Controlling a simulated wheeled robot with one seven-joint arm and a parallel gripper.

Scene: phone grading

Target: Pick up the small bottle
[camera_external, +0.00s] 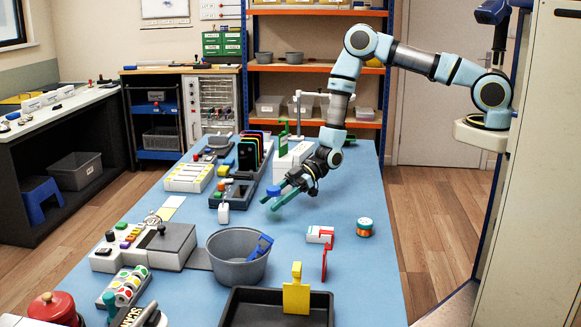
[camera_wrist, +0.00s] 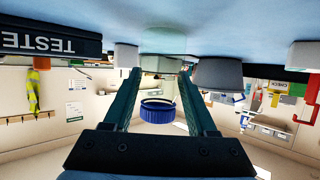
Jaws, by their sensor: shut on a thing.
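The small bottle has a blue cap (camera_wrist: 158,112) and a pale, translucent body (camera_wrist: 160,66). In the wrist view, which is upside down, it sits between the two teal fingers of my gripper (camera_wrist: 162,76). In the external view, the blue cap (camera_external: 273,191) shows at the fingertips of my gripper (camera_external: 279,198), low over the blue table (camera_external: 330,195). My gripper is shut on the bottle. The fingers hide most of the bottle's body in the external view, and I cannot tell there whether its base touches the table.
A rack of coloured phones (camera_external: 252,155) stands behind and left of my gripper. The table right of my gripper is mostly clear.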

